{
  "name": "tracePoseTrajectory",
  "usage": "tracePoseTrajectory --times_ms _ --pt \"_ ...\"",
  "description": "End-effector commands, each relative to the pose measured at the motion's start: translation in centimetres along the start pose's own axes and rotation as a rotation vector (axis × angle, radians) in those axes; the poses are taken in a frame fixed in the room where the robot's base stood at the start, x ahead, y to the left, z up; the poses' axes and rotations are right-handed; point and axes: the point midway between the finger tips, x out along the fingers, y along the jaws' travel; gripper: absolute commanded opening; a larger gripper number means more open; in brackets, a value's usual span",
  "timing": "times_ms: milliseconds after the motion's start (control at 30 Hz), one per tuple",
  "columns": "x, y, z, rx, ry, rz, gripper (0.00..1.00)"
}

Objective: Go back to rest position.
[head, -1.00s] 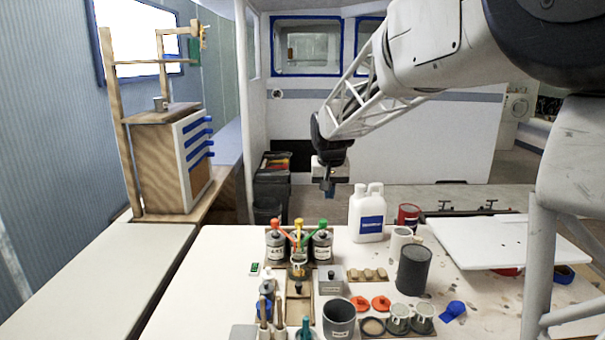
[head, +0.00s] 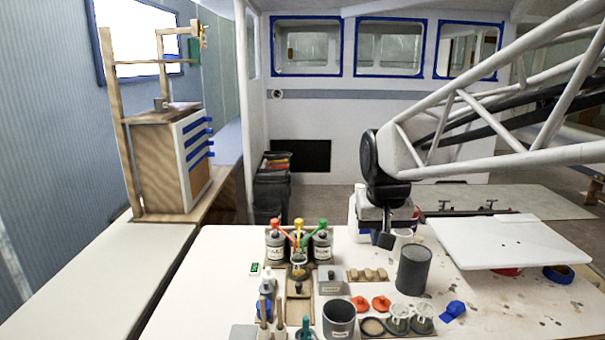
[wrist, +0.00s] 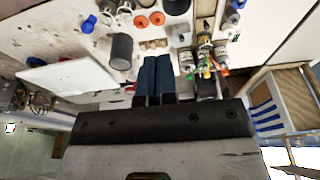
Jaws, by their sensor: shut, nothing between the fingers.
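My gripper (head: 385,240) hangs above the back part of the white worktable (head: 225,262), in front of the white jug (head: 357,208) and partly hiding it. In the wrist view my gripper's two dark fingers (wrist: 154,78) lie side by side, shut, with nothing between them. The gripper is apart from the dark grey can (head: 413,268), which stands to its lower right in the head view.
Bottles with red, orange and green tops (head: 298,243) stand left of the gripper. A white board (head: 510,242) lies at the right. Orange lids (head: 371,303), a grey cup (head: 339,320) and a blue piece (head: 452,311) sit nearer.

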Motion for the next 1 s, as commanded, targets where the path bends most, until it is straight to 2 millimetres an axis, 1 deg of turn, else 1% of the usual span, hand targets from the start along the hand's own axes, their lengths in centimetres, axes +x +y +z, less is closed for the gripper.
tracePoseTrajectory --times_ms 33,367,700,800,900,1000 --pt "-0.1 0.3 1.3 0.001 0.002 0.000 0.00" --pt "-0.1 2.0 9.3 0.003 0.005 0.001 0.00" --pt "1.1 3.3 17.5 0.005 0.009 0.003 0.00" --pt "1.5 3.6 19.5 0.005 0.010 0.004 0.00" --pt "2.0 3.8 21.1 0.005 0.010 0.004 0.00" --pt "2.2 3.9 22.1 0.005 0.011 0.005 0.00"
